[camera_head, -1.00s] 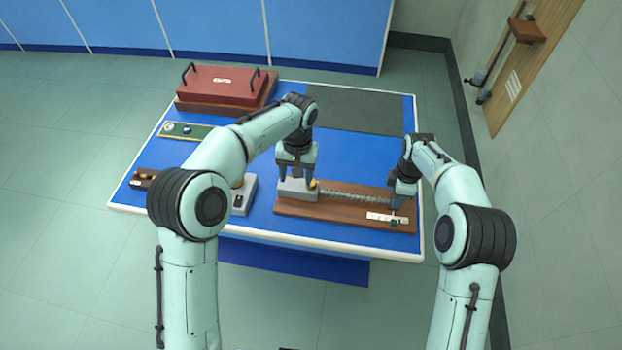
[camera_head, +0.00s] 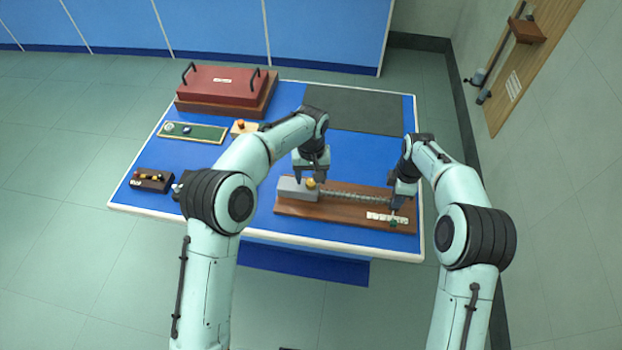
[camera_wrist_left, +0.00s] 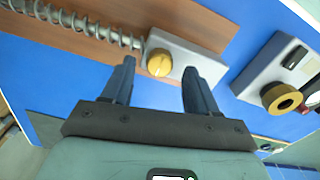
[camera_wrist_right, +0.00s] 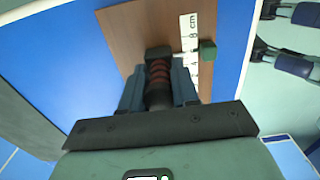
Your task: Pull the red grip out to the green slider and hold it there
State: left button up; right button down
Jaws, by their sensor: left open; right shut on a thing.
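The red grip (camera_wrist_right: 158,75) shows in the right wrist view, between the fingers of my right gripper (camera_wrist_right: 158,72), which is shut on it. The dark far end of the grip is about level in the picture with the green slider (camera_wrist_right: 207,50), beside the white cm scale (camera_wrist_right: 187,45). The slider also shows in the head view (camera_head: 394,223). A spring (camera_head: 350,196) stretches along the wooden board (camera_head: 345,213) from a grey block (camera_head: 296,188) toward my right gripper. My left gripper (camera_wrist_left: 159,66) is open above the block's yellow knob (camera_wrist_left: 158,63); contact cannot be told.
A grey device with a brass ring (camera_wrist_left: 282,98) stands beside the block. A small dark box (camera_head: 152,180), a green strip (camera_head: 192,133) and a red case (camera_head: 222,86) lie to the left. A dark mat (camera_head: 355,108) covers the back right.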

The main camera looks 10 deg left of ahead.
pick_arm(q)
jog(key=shift+f, duration=1)
jog(key=c, duration=1)
jog(key=shift+c, duration=0.2)
jog(key=shift+m, duration=0.4)
jog(key=m, duration=0.3)
jog(key=shift+m, duration=2.5)
jog(key=shift+r, duration=0.1)
